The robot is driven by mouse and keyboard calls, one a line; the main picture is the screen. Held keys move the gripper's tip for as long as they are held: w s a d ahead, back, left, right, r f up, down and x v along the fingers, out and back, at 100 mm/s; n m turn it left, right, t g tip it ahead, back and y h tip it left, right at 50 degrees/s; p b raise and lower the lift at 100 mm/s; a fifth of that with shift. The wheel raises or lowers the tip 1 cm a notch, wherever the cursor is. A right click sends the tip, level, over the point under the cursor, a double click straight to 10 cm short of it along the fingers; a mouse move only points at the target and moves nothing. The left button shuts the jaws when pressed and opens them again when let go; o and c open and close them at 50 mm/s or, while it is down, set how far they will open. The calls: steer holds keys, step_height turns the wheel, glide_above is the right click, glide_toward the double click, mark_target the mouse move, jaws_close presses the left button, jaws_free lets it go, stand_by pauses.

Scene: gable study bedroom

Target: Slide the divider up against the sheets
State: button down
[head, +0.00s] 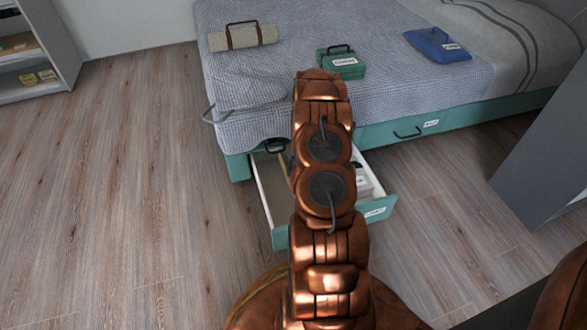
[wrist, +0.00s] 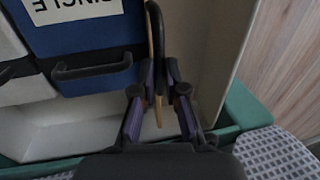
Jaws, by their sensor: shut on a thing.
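The divider (wrist: 158,108) is a thin wooden board with a dark top edge, seen almost edge-on in the wrist view. My gripper (wrist: 158,82) is shut on it, one finger on each side. The sheets are a dark blue bundle (wrist: 95,30) labelled SINGLE with a black handle, just left of the divider, and a pale bundle (wrist: 20,60) farther left. I cannot tell whether the divider touches the blue bundle.
The pulled-out drawer (head: 270,195) has pale walls and a teal front. In the wrist view, bare floor lies between divider and right wall (wrist: 222,45). On the bed (head: 275,80) are a beige roll (head: 252,38), a green case (head: 348,68) and a blue bundle (head: 432,42).

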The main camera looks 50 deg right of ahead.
steer(key=shift+d, duration=0.15)
steer(key=c, duration=1.2)
jaws_free()
steer(key=shift+s, duration=0.1)
steer(key=shift+r, duration=0.1)
step_height(320, 180, up, 12)
steer(key=s+d, duration=0.1)
steer(key=d, duration=0.1)
steer(key=shift+f, duration=0.25)
